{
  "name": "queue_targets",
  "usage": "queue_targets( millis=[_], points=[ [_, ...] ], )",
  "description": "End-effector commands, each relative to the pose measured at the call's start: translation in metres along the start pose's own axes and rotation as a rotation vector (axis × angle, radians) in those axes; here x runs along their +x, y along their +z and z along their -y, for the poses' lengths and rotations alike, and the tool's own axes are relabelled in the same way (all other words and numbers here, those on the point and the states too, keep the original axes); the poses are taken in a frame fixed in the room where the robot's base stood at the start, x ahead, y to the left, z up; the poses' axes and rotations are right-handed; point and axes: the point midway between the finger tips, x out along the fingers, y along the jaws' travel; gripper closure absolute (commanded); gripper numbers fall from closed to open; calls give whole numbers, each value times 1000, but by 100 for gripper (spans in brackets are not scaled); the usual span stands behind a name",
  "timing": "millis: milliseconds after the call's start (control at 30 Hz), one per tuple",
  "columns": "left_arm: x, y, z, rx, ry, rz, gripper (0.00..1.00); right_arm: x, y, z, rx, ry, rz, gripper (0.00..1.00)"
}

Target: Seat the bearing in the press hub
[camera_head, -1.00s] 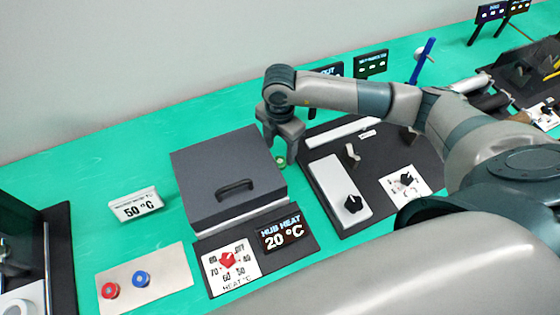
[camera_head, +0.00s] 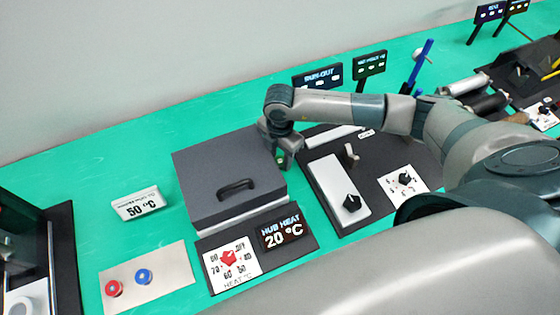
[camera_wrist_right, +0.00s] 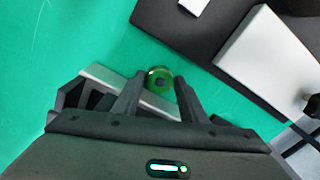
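My right gripper (camera_head: 281,159) points down in the gap between the closed dark grey heater box (camera_head: 225,170) and the black panel on its right. It also shows in the right wrist view (camera_wrist_right: 157,88), with its fingers apart. A small round green-gold ring with a dark centre (camera_wrist_right: 160,78), possibly the bearing, sits between and just beyond the fingertips. I cannot tell whether the fingers touch it. The display beside the box reads HUB HEAT 20 °C (camera_head: 282,232). No press hub can be made out for certain. My left gripper is not in view.
A red dial (camera_head: 229,257) sits in front of the box, and a 50 °C sign (camera_head: 137,205) stands left of it. Red and blue buttons (camera_head: 144,277) are on a pale plate. A black panel (camera_head: 330,215) with a white block lies right. Green table is clear at back left.

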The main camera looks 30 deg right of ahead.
Motion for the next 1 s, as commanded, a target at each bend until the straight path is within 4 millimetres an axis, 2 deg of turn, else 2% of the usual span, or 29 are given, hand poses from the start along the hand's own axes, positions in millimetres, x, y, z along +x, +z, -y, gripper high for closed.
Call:
queue_targets(
  millis=[33, 100, 167, 200, 567, 667, 833, 1000],
  points=[
    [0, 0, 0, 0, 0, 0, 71, 0, 0, 0, 0, 0, 0, 74],
    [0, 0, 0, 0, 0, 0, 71, 0, 0, 0, 0, 0, 0, 91],
    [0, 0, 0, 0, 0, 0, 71, 0, 0, 0, 0, 0, 0, 91],
    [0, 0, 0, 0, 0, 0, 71, 0, 0, 0, 0, 0, 0, 95],
    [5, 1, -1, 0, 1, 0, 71, -6, 0, -1, 0, 3, 0, 95],
    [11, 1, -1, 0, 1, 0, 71, -14, 0, -1, 0, 3, 1, 95],
    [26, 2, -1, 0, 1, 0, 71, -39, 0, -2, -2, 7, 0, 95],
    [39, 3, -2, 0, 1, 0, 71, -56, 22, 27, 1, 2, 3, 95]
  ],
)
